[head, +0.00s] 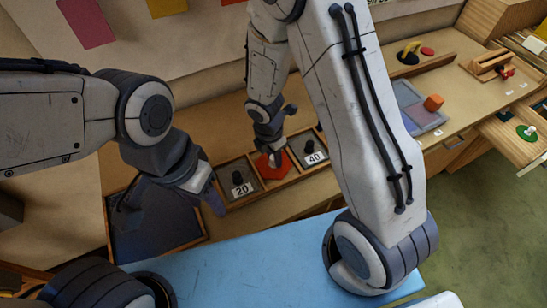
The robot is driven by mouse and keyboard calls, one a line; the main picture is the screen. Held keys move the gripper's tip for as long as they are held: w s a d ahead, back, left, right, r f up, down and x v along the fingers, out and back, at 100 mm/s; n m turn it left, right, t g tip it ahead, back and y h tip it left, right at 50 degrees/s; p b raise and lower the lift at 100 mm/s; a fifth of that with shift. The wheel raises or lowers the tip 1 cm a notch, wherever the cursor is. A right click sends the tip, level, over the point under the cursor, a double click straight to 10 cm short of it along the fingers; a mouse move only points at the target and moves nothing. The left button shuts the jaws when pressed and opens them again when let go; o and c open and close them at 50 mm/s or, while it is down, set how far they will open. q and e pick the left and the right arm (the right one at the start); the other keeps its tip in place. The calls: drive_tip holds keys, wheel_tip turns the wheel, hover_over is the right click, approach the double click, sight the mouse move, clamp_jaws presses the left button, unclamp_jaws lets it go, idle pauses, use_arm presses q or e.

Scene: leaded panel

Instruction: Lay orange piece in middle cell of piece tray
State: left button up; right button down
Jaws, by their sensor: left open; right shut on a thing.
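The piece tray (215,171) is a long wooden box with cells in a row. The orange piece (263,168) is a flat orange-red shape in the middle cell. My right gripper (272,155) reaches down from above and is shut on it, covering part of it. Whether the piece touches the cell floor I cannot tell. My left gripper (205,194) is open, to the left of the tray near its left end, above a dark panel in a wooden frame (155,251); its fingertips are hard to make out.
Dark knobbed blocks marked 20 (242,184) and 40 (312,153) sit in the cells either side. A grey-blue tray (415,112) with an orange block (433,103) lies further right. A blue surface (240,275) is in front. My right arm hides part of the bench.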

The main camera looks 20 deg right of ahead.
drive_tip(key=shift+f, duration=0.2)
drive_tip(key=c, duration=0.6)
unclamp_jaws()
drive_tip(key=shift+c, duration=0.2)
